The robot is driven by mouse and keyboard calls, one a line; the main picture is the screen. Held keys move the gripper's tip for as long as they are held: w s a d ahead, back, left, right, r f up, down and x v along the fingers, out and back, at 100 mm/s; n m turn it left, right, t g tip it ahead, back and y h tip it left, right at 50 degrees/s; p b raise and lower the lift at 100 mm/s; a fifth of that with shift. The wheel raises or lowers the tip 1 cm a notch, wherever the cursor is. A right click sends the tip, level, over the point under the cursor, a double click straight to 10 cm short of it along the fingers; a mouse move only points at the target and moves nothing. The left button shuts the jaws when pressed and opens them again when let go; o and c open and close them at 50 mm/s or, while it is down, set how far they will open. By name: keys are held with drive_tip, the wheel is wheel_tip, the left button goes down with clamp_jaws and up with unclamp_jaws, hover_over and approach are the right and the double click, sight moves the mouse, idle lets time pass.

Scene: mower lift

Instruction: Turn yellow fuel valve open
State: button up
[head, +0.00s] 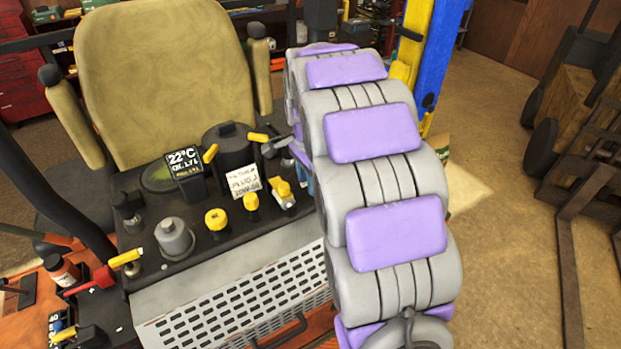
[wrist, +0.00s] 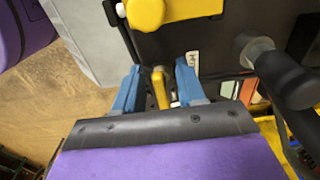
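In the wrist view, my gripper (wrist: 158,80) has two blue fingers spread apart. A narrow yellow lever (wrist: 160,88) stands between them, with small gaps visible on both sides. It looks like the fuel valve's handle, but I cannot confirm this. A larger yellow part (wrist: 160,12) shows above, at the top edge. In the head view, my padded arm hides most of my gripper. A yellow-topped fitting (head: 283,193) with a pale body sits on the black panel, just left of the arm.
The mower's black panel (head: 140,205) carries yellow knobs (head: 216,219), a grey cap (head: 174,238), a temperature display (head: 185,172) and a paper note (head: 244,181). A tan seat (head: 165,80) stands behind. A blue and yellow lift post (head: 435,65) rises beyond my arm.

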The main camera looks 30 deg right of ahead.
drive_tip(key=shift+d+f, duration=0.1)
drive_tip(key=shift+f, duration=0.2)
drive_tip(key=d, duration=0.4)
drive_tip(key=shift+d+f, duration=0.25)
drive_tip(key=shift+f, duration=0.05)
drive_tip(key=shift+d, duration=0.1)
drive_tip(key=shift+c, duration=0.8)
drive_tip(key=a, duration=0.3)
drive_tip(key=shift+a+r, duration=0.15)
drive_tip(key=shift+a, duration=0.2)
clamp_jaws()
drive_tip(key=shift+d, duration=0.1)
drive_tip(key=shift+d, duration=0.1)
